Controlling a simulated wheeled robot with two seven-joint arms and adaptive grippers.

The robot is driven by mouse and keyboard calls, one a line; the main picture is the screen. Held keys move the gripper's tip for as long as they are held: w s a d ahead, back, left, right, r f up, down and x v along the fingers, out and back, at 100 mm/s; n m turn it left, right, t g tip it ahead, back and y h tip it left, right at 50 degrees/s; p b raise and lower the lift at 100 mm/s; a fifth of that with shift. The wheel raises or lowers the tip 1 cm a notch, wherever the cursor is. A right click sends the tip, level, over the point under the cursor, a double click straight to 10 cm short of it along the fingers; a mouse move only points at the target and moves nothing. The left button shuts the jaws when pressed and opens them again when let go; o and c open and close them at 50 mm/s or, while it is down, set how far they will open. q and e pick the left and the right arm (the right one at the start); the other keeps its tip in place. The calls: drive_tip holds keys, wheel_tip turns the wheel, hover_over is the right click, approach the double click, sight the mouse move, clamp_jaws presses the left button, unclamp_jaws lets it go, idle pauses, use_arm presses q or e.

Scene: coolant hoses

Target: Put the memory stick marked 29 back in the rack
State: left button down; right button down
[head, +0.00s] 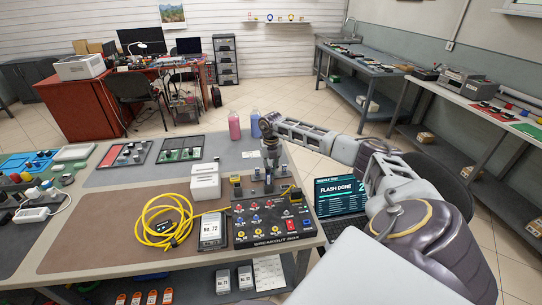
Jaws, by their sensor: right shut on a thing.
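My right gripper (269,166) points down over the back edge of the black breakout box (262,231). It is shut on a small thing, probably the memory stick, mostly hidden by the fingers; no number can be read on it. I cannot tell whether the stick touches the box. A white slotted block (205,182), which may be the rack, stands to the left of the gripper, behind the box. My left gripper is not in view.
A laptop (341,195) right of the box reads "FLASH DONE". A coiled yellow cable (152,222) and a unit marked No. 72 (211,231) lie left of the box. Pink (234,126) and blue (255,125) bottles stand at the back edge.

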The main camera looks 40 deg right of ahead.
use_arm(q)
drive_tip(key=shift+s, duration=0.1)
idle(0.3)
use_arm(e)
drive_tip(key=c, duration=1.3)
unclamp_jaws()
drive_tip(key=shift+f, duration=0.1)
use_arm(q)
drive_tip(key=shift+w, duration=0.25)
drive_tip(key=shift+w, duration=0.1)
use_arm(e)
drive_tip(key=shift+o, duration=0.3)
drive_tip(key=shift+o, duration=1.4)
